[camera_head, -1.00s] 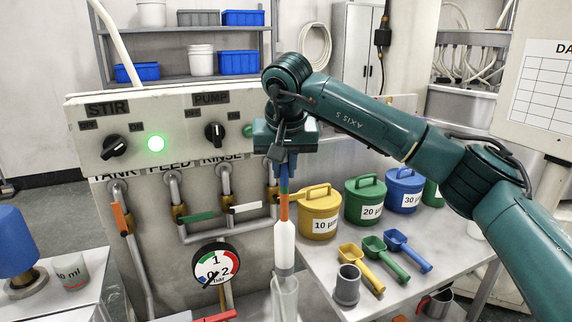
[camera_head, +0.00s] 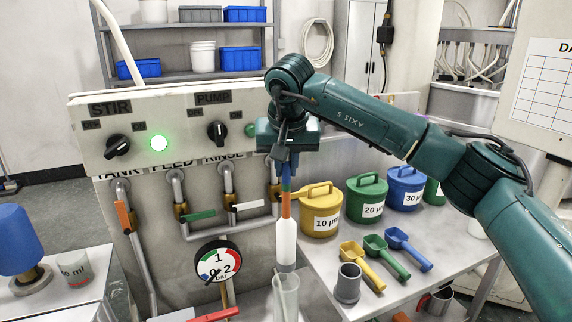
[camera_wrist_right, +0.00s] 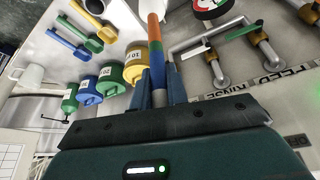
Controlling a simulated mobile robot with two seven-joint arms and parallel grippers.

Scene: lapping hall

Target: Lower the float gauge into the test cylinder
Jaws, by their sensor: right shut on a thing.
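The float gauge (camera_head: 286,240) has a thin stem banded blue, green and orange above a white body with a grey lower end. It hangs upright from my right gripper (camera_head: 287,172), which is shut on the stem. In the right wrist view the two blue fingers of the gripper (camera_wrist_right: 158,88) flank the banded stem (camera_wrist_right: 156,50). The clear test cylinder (camera_head: 285,300) stands directly below the gauge. The gauge's grey end is at the cylinder's mouth; I cannot tell how far inside it is. The cylinder's base is cut off by the frame. My left gripper is not in view.
The panel with knobs, pipes and a dial (camera_head: 217,261) stands left of and behind the cylinder. Yellow (camera_head: 321,203), green (camera_head: 367,190) and blue (camera_head: 404,181) lidded pots, several scoops and a grey cup (camera_head: 347,284) are on the bench to the right.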

